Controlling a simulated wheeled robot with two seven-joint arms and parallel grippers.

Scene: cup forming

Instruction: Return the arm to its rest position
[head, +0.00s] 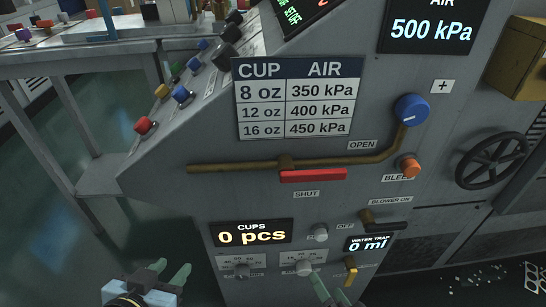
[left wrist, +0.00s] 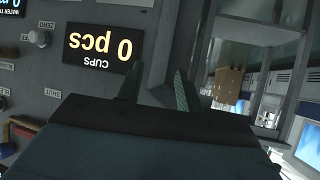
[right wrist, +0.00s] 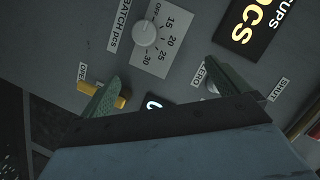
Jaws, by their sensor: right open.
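My left gripper (head: 172,268) is at the bottom left of the head view, left of the machine's grey panel (head: 200,190). Its fingers are apart with nothing between them; they also show in the left wrist view (left wrist: 158,82). My right gripper (head: 332,288) is low in front of the panel, below the CUPS display. In the right wrist view its fingers (right wrist: 163,78) are spread wide and empty. One finger overlaps a small yellow handle (right wrist: 121,102) in that view; I cannot tell whether they touch.
The panel carries a red lever (head: 313,175), a blue knob (head: 411,108), an orange BLEED button (head: 409,167) and a black handwheel (head: 492,160). The CUPS display (head: 251,234) reads 0 pcs; AIR reads 500 kPa. A grey table (head: 85,50) stands behind left. Open floor lies at left.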

